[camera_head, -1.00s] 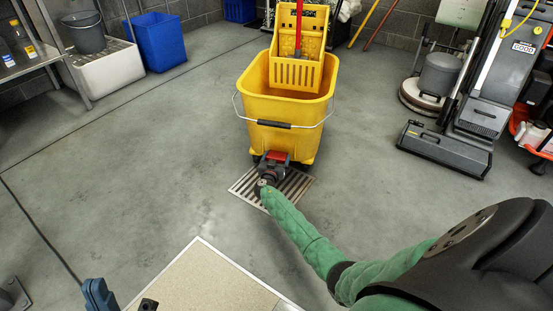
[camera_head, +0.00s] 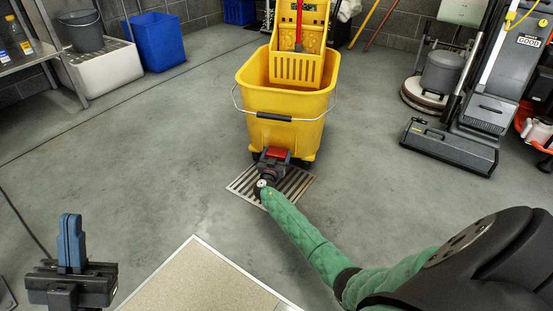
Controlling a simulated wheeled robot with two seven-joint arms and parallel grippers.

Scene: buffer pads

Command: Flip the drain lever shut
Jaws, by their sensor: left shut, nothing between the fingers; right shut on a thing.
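A yellow mop bucket (camera_head: 285,120) stands on the floor with its front low edge at a metal floor grate (camera_head: 296,188). A red lever (camera_head: 275,153) shows at the bucket's lower front. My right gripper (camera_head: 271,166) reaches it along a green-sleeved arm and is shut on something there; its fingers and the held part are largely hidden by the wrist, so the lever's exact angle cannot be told. My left gripper (camera_head: 72,243), with blue fingers closed together, is empty at the lower left, far from the bucket.
A beige board (camera_head: 205,280) lies at the bottom centre. A floor machine (camera_head: 455,145) stands at the right. A blue bin (camera_head: 158,40) and a white basin (camera_head: 105,67) stand at the back left. The floor left of the bucket is clear.

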